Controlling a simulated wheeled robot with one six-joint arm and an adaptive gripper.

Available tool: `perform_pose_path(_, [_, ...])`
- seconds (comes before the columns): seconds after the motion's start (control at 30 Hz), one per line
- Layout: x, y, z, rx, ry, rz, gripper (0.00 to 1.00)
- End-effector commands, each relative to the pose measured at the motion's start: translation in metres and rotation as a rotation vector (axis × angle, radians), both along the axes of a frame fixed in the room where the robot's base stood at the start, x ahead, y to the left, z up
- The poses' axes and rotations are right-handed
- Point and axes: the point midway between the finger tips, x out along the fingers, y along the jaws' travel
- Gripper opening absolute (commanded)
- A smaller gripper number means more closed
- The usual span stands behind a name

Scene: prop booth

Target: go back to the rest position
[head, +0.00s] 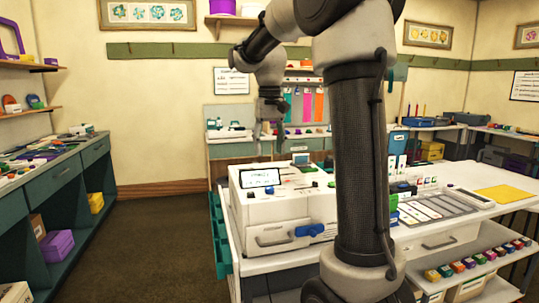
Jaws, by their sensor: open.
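My arm rises in front of the head camera and bends over to the left at the top of the view. My gripper (268,133) hangs down at its end, above the far side of the white machine (285,210) on the worktable. It is open and small in the view, with nothing visible between its fingers. The upright arm link hides part of the worktable and the back wall.
The white worktable (436,241) holds a grey slotted tray (432,209) and a yellow sheet (505,193). A shelf below carries several small coloured blocks (471,262). A counter (62,165) lines the left side. The floor (160,240) between is clear.

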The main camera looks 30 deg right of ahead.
Motion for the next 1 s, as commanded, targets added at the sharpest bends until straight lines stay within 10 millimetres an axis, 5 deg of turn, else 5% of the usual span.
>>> perform_pose_path(0.5, [0.005,-0.001,-0.001,-0.003,-0.022,0.022,0.48])
perform_pose_path(0.57, [0.003,0.000,-0.015,-0.003,-0.022,0.043,0.48])
perform_pose_path(0.67, [-0.019,0.003,-0.037,-0.003,-0.020,0.079,0.48])
perform_pose_path(1.0, [-0.162,0.035,-0.066,-0.030,-0.181,0.222,0.48])
